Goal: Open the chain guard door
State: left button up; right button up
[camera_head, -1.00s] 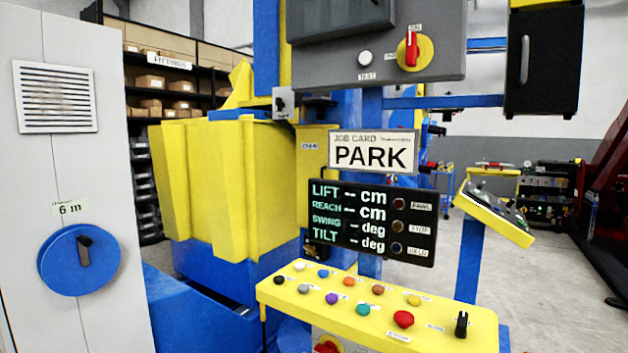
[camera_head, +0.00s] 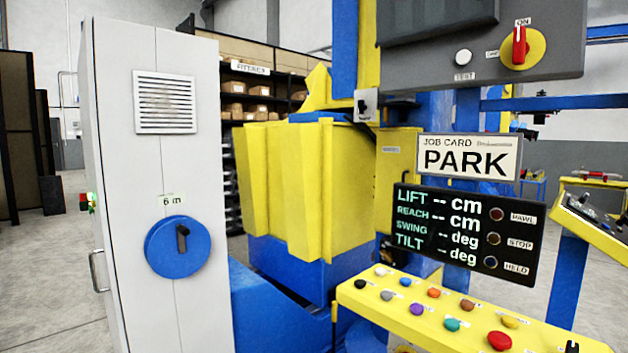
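A narrow yellow panel (camera_head: 396,168) with a small label stands on the blue column, behind and left of the job card sign. It looks like the chain guard door, but its label is too small to read surely. It appears closed, and its right and lower parts are hidden by the sign and display. Neither of my grippers is in view.
A yellow button console (camera_head: 400,319) juts out low in front of the column. The display (camera_head: 465,238) and PARK sign (camera_head: 469,156) hang above it. A grey cabinet (camera_head: 110,180) with a blue dial (camera_head: 164,246) stands left. Open floor lies farther left.

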aim_at(395, 158)
jog(key=u, duration=0.45)
jog(key=i, duration=2.3)
jog(key=z, duration=2.95)
